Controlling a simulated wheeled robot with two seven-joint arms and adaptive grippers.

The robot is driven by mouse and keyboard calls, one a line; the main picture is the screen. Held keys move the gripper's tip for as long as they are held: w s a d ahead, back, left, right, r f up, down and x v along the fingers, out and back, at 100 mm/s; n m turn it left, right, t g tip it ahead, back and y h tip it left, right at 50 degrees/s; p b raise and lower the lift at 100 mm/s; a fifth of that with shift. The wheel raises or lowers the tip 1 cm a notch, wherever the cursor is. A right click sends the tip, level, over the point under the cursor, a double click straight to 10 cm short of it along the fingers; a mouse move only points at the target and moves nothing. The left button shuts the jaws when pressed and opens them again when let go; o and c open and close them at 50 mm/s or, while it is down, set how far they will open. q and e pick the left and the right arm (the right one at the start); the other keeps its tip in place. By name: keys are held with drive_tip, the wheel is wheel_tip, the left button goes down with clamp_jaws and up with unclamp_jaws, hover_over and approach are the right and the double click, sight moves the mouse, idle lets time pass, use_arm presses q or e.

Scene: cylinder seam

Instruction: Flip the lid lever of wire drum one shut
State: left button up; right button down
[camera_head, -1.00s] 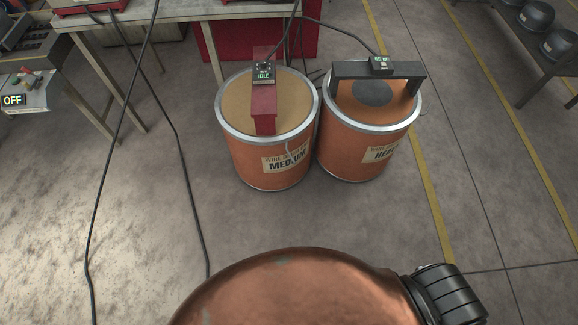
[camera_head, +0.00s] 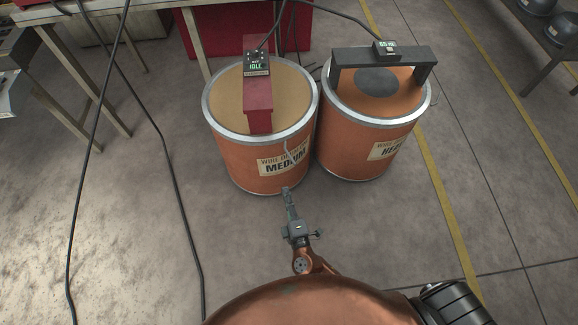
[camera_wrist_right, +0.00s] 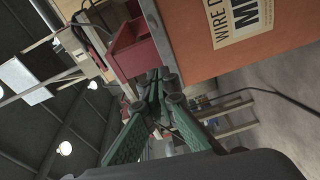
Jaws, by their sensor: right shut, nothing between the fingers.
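Two orange wire drums with metal rims stand side by side on the floor. The left drum (camera_head: 232,160) has a label reading "MEDIUM", and the right drum (camera_head: 350,150) has a partly readable label. I cannot tell which is drum one. A thin pale curved piece (camera_head: 287,152) hangs by the left drum's label; I cannot tell whether it is the lid lever. My right gripper (camera_head: 287,192) is shut and empty, near the left drum's lower front in the picture. In the right wrist view my fingers (camera_wrist_right: 158,80) are together beside the orange drum wall (camera_wrist_right: 215,30). My left gripper is not in view.
A red block with an "IDLE" display (camera_head: 257,65) lies across the left lid. A dark bracket (camera_head: 385,56) spans the right drum. Black cables (camera_head: 175,150) run down at left. A workbench (camera_head: 75,115) stands behind left. Floor in front is clear.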

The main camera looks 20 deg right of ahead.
drive_tip(key=b, duration=0.2)
approach(290, 156)
drive_tip(key=w+a, duration=0.4)
drive_tip(key=a, duration=0.1)
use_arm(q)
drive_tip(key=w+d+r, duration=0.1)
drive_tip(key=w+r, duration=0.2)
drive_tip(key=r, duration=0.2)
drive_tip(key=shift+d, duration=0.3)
use_arm(e)
drive_tip(key=shift+w+d+f, duration=0.1)
drive_tip(key=shift+w+d, duration=0.15)
drive_tip(key=shift+d, duration=0.45)
drive_tip(key=shift+w+d+f, duration=0.1)
drive_tip(key=shift+w+d, duration=0.2)
drive_tip(key=shift+d, duration=0.4)
drive_tip(key=shift+w+d+f, duration=0.1)
drive_tip(key=shift+w+d, duration=0.15)
drive_tip(key=shift+d, duration=0.45)
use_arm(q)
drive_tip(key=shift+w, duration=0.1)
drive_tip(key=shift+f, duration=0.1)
